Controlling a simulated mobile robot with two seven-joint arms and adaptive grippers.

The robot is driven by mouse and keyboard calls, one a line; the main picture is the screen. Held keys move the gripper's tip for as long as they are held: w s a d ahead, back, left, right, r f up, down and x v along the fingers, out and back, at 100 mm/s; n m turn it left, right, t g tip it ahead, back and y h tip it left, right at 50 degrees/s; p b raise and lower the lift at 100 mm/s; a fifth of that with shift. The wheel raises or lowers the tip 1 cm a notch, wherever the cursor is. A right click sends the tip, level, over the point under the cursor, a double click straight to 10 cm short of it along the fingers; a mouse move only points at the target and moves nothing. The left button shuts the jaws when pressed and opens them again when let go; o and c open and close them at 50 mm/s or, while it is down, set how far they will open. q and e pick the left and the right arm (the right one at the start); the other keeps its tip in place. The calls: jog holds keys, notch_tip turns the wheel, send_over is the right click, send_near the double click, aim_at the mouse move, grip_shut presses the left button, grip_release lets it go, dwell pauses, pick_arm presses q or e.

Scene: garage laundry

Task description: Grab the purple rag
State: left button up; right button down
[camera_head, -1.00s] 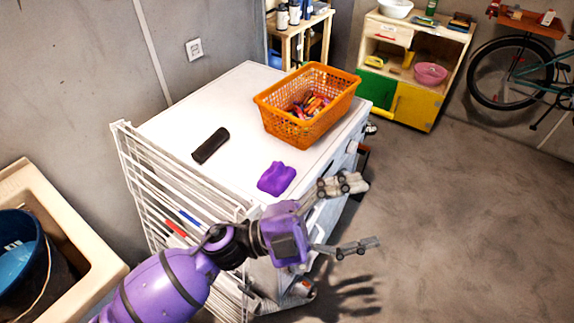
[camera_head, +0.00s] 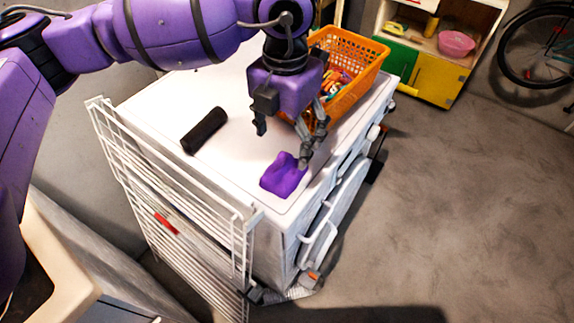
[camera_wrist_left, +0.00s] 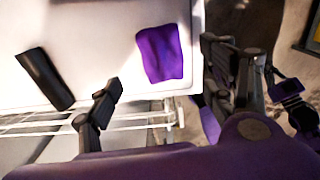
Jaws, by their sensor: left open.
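The purple rag (camera_head: 281,177) lies crumpled on the white machine top (camera_head: 170,115), near its front edge. It also shows in the left wrist view (camera_wrist_left: 161,54), between and beyond the fingers. My left gripper (camera_head: 284,146) is open and points down above the top, just behind the rag in the head view. One finger appears close to the rag's upper right side; I cannot tell whether it touches. The other finger is further left, over bare white surface. Nothing is between the fingers.
A black cylinder (camera_head: 204,131) lies left of the rag. An orange basket (camera_head: 352,90) with several colourful items stands behind the gripper. A white drying rack (camera_head: 165,200) leans at the machine's left side. Bare floor lies to the right.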

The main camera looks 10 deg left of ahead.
aim_at(284, 162)
pick_arm(q)
jog(key=f, duration=0.7)
jog(key=shift+s+a+f+p, duration=0.1)
jog(key=shift+s+f+p, duration=0.05)
jog(key=shift+s+p, duration=0.2)
jog(key=shift+c, duration=0.4)
jog(key=c, duration=1.1)
jog(key=shift+r, duration=0.2)
jog(key=shift+c, duration=0.2)
